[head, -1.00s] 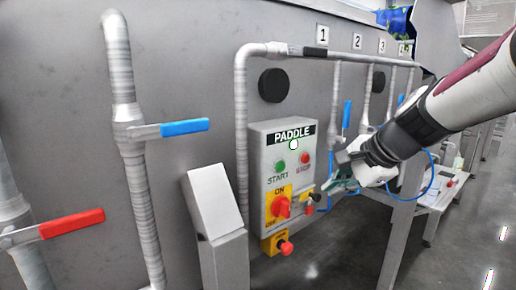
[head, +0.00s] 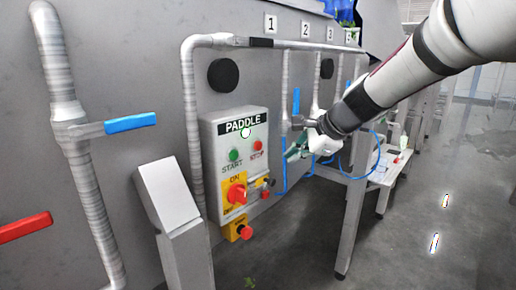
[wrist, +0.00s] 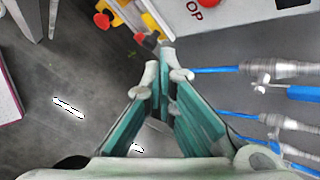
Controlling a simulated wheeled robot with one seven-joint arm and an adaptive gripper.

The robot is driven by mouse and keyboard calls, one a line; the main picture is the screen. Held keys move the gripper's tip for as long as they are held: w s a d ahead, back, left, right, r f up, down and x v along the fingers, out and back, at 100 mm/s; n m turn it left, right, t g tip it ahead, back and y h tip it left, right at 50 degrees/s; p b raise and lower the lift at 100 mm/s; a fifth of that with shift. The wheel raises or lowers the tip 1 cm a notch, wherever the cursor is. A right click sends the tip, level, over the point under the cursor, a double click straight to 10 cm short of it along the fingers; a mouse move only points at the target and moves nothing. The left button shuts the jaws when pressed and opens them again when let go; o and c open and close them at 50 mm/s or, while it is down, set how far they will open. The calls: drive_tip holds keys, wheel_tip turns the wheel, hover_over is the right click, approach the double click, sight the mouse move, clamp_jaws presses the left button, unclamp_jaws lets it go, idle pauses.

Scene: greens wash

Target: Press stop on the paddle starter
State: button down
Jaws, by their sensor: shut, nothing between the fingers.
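The paddle starter (head: 237,170) is a grey box on the wall panel under a "PADDLE" label. Its red STOP button (head: 258,145) sits at the upper right, beside the green START button (head: 234,155). My gripper (head: 289,156) is shut and empty, to the right of the box and apart from the STOP button. In the wrist view the closed fingertips (wrist: 166,48) point toward the box's lower edge.
Below the buttons are a red rotary switch (head: 237,194) on yellow and a red mushroom button (head: 246,232). A sloped grey post (head: 172,215) stands left of the box. Pipes with blue-handled valves (head: 130,123) run along the wall. A low table (head: 382,172) stands right.

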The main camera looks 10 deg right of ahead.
sight(258, 146)
drive_tip(key=w+a+b, duration=0.1)
drive_tip(key=w+a, duration=0.3)
drive_tip(key=w, duration=0.1)
drive_tip(key=shift+w+b, duration=0.35)
drive_tip(key=shift+a, duration=0.1)
idle(1.2)
drive_tip(key=shift+w+a, duration=0.2)
drive_tip(key=shift+w, duration=0.1)
drive_tip(key=shift+w+a, duration=0.3)
drive_tip(key=shift+w, duration=0.1)
idle(0.8)
drive_tip(key=shift+s+d, duration=0.1)
drive_tip(key=shift+s, duration=0.05)
drive_tip(key=shift+s+d+p, duration=0.4)
drive_tip(key=shift+s+d, duration=0.05)
drive_tip(key=shift+s, duration=0.15)
idle(0.3)
